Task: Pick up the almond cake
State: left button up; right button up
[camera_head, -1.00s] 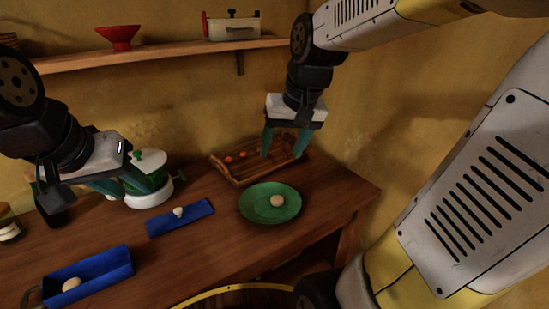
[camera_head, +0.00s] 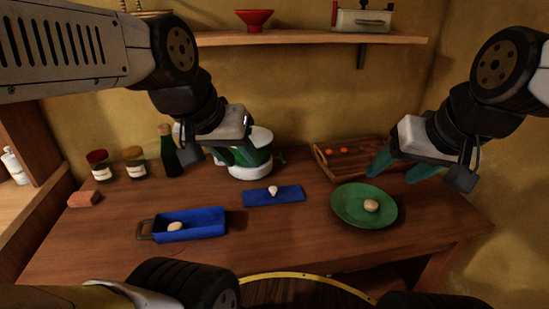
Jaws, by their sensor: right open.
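A round beige cake-like piece (camera_head: 371,205) lies on the green plate (camera_head: 345,213) at the right of the counter. Another round beige piece (camera_head: 175,227) lies in the blue loaf-shaped tray (camera_head: 206,233) at the front left. I cannot tell which is the almond cake. My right gripper (camera_head: 403,172) is open and empty, above and behind the green plate, near the right end of the wooden tray. My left gripper (camera_head: 228,156) hangs in front of the green and white pot; its green fingers blend with the pot, so their opening is unclear.
A small white item (camera_head: 273,190) sits on a flat blue mat (camera_head: 292,195). The wooden tray (camera_head: 325,166) holds orange pieces. Jars (camera_head: 134,163), a dark bottle (camera_head: 169,153) and a brick (camera_head: 84,198) stand at the left. A shelf (camera_head: 300,39) runs above. The counter's front middle is clear.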

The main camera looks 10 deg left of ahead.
aim_at(174, 225)
jog(key=u, duration=1.5)
jog(key=z, duration=2.1)
jog(key=u, duration=2.1)
jog(key=k+l+u, duration=0.1)
jog(key=l+u, duration=0.15)
jog(key=u, duration=0.15)
jog(key=k+l+u, duration=0.1)
jog(key=l+u, duration=0.15)
jog(key=u, duration=0.2)
